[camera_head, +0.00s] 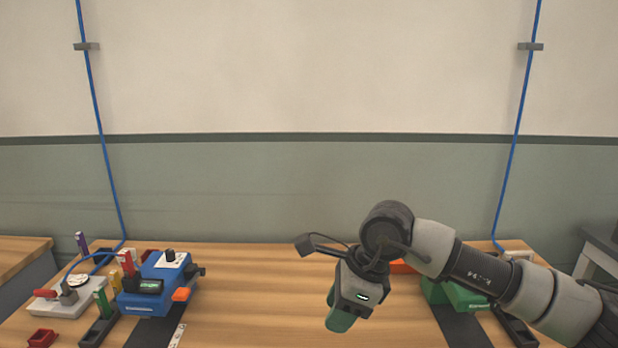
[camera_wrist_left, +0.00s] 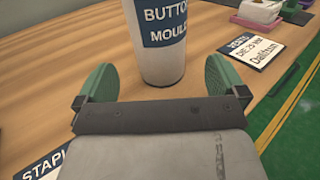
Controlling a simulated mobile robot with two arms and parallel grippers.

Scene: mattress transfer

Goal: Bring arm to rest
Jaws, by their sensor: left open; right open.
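My right arm comes in from the right in the head view and bends down over the wooden table. Its right gripper (camera_head: 341,317), with green fingertips, points down above the table's front middle; it looks empty, and its far finger is largely hidden. My left gripper (camera_wrist_left: 160,82) shows only in the left wrist view. Its two green fingers stand wide apart and hold nothing. A white cylinder (camera_wrist_left: 161,65) with a blue "BUTTON MOULD" label stands just beyond the fingers, between them in the picture; I cannot tell whether they touch it.
A blue device (camera_head: 156,286) stands at the left of the table (camera_head: 250,290), beside a grey block (camera_head: 62,302) and small tools. A green device (camera_head: 462,297) is partly behind my right arm. Signs (camera_wrist_left: 252,51) lie near the cylinder. The table's middle is clear.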

